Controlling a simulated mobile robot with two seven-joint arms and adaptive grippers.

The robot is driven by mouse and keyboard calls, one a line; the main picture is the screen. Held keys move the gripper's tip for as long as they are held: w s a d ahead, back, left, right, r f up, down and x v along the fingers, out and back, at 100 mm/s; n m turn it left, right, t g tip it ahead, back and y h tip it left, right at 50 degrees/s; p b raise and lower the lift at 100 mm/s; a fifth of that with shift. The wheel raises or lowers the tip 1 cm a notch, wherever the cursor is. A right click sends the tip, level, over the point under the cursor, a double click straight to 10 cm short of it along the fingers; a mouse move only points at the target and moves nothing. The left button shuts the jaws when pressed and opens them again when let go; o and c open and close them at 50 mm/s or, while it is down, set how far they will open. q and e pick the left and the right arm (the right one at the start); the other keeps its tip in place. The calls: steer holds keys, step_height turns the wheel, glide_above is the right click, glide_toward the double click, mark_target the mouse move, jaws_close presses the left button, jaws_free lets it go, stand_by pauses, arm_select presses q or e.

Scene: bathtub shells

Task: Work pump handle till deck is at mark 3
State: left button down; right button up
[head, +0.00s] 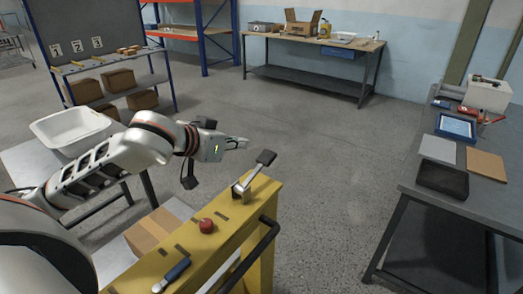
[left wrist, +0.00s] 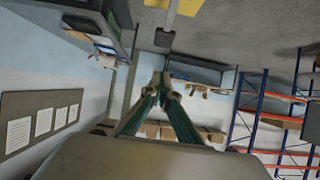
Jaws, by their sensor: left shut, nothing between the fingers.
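The pump handle (head: 253,174) is a short lever with a black pad, rising tilted from a bracket on the yellow frame (head: 225,222). In the left wrist view a dark pad on a lever (left wrist: 165,38) shows at the top beside a yellow part. My left gripper (head: 243,143) is shut and empty. It is above and to the left of the pad in the head view, apart from it. Cards 1, 2 and 3 (head: 97,42) are on a grey board at the back left. I cannot tell the deck's level against any mark. My right gripper is out of view.
A white tub shell (head: 72,132) sits at the left behind my arm. A workbench (head: 410,190) stands at the right. The floor between is clear.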

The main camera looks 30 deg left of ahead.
arm_select(q)
steer(key=shift+s, duration=0.1)
steer(key=shift+d, duration=0.1)
glide_toward(269, 154)
steer(key=w, duration=0.2)
steer(key=w+r, duration=0.1)
steer(key=w, duration=0.1)
steer(key=shift+d, duration=0.25)
steer(key=shift+w+f, duration=0.2)
steer(key=shift+f, duration=0.4)
steer(key=shift+w+f, duration=0.2)
steer(key=shift+f, duration=0.4)
steer(key=shift+w+f, duration=0.2)
steer(key=shift+f, duration=0.5)
